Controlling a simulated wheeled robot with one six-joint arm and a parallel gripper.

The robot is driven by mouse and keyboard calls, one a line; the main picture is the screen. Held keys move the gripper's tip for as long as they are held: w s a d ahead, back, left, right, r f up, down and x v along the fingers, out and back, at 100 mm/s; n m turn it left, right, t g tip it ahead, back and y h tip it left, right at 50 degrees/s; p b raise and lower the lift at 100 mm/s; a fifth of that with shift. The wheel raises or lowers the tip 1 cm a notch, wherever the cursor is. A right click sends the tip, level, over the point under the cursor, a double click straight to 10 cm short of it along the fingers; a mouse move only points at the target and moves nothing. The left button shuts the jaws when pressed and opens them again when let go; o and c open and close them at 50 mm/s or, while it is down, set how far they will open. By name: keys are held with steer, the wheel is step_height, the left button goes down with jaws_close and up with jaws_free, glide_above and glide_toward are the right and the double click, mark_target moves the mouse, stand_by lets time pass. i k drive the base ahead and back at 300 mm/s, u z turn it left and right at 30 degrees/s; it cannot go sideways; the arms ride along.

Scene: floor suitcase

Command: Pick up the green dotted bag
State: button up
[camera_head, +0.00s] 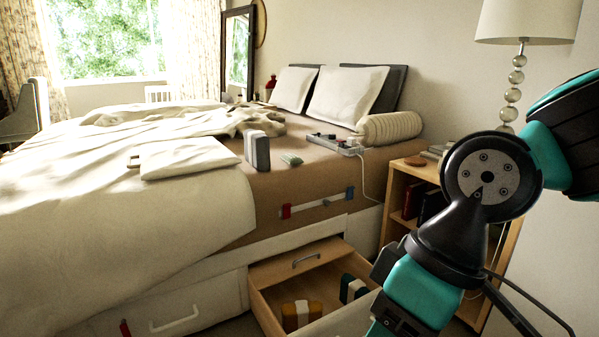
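A small pale green bag (291,159) lies on the brown part of the bed, right of a grey upright block-like thing (257,150). It is too small in the view to make out dots for certain. Nothing covers it. My arm fills the right side of the view, well to the right of the bag and nearer to me. My gripper is not in view; the visible arm runs out past the bottom edge.
A grey tray (335,144) with small items lies on the bed behind the bag. The open drawer (270,300) below holds a yellow-and-white thing (302,314) and a dark green-and-white thing (352,289). A wooden shelf (398,190) and a lamp (528,20) stand at right.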

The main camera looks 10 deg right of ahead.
mark_target(290, 158)
steer(key=z, duration=0.85)
steer(key=i, duration=0.85)
steer(key=u, duration=0.75)
steer(key=i, duration=0.7)
steer(key=u, duration=0.7)
